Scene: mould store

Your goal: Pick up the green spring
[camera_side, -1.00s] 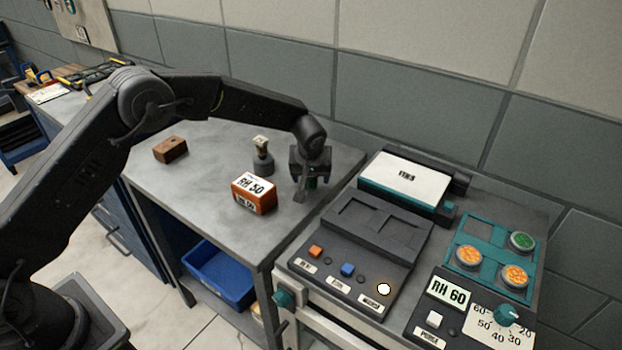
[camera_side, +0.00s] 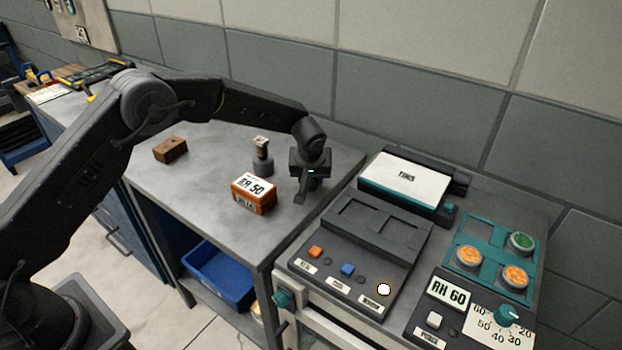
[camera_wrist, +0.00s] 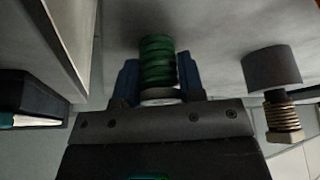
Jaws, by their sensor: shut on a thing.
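The green spring (camera_wrist: 157,62) stands between the two blue-grey fingers of my gripper (camera_wrist: 158,82) in the wrist view, with a pale disc at its near end. In the side view my gripper (camera_side: 311,185) points down at the right part of the grey table, and only a bit of the green spring (camera_side: 314,184) shows behind its fingers. My gripper is shut on the spring. Whether the spring touches the table cannot be told.
An orange box (camera_side: 254,195) marked RH 50 and a grey cylinder with a threaded top (camera_side: 263,160) stand left of my gripper. A brown block (camera_side: 170,150) lies farther left. A dark console (camera_side: 375,235) with buttons is close on the right.

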